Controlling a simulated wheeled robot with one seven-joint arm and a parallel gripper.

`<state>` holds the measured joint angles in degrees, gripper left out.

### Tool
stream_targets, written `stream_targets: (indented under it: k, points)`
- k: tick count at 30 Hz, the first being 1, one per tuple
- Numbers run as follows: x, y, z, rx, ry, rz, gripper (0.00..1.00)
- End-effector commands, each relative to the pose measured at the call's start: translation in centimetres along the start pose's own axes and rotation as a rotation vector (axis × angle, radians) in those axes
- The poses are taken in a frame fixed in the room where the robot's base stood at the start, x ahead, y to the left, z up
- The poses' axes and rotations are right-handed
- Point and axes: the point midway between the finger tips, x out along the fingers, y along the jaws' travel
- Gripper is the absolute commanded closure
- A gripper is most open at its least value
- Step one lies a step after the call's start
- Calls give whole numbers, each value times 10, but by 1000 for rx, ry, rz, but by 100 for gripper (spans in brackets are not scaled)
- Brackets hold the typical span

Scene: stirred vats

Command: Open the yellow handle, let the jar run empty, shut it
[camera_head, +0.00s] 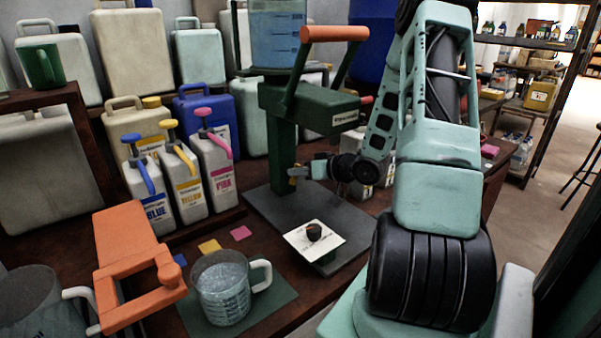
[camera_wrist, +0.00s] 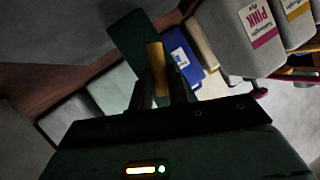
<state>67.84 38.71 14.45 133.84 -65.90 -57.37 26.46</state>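The jar (camera_head: 277,40) is clear, holds blue liquid and stands on top of a green stand (camera_head: 283,150); its top is cut off by the frame. The yellow handle (camera_head: 298,172) is small, low beside the stand's post. In the wrist view the yellow handle (camera_wrist: 155,62) lies between my two dark fingers, against a green part. My gripper (camera_head: 310,170) reaches it from the right, and its fingers (camera_wrist: 162,88) look closed around the handle. The contact itself is dark and partly hidden.
A measuring jug (camera_head: 222,292) of clear contents stands on a green mat (camera_head: 262,302). An orange lever (camera_head: 335,33) juts above. Blue, yellow and pink pump bottles (camera_head: 215,165) stand left.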

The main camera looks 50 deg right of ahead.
Motion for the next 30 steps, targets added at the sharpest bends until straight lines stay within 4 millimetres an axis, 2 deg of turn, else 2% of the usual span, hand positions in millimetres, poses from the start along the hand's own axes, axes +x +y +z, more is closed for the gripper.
stream_targets:
  k: [8, 14, 30]
  points:
    - [-1, 0, -1, 28, 5, -14, 100]
    - [-2, 1, -2, 114, 23, -55, 100]
    - [-1, 8, 4, 540, 119, -270, 100]
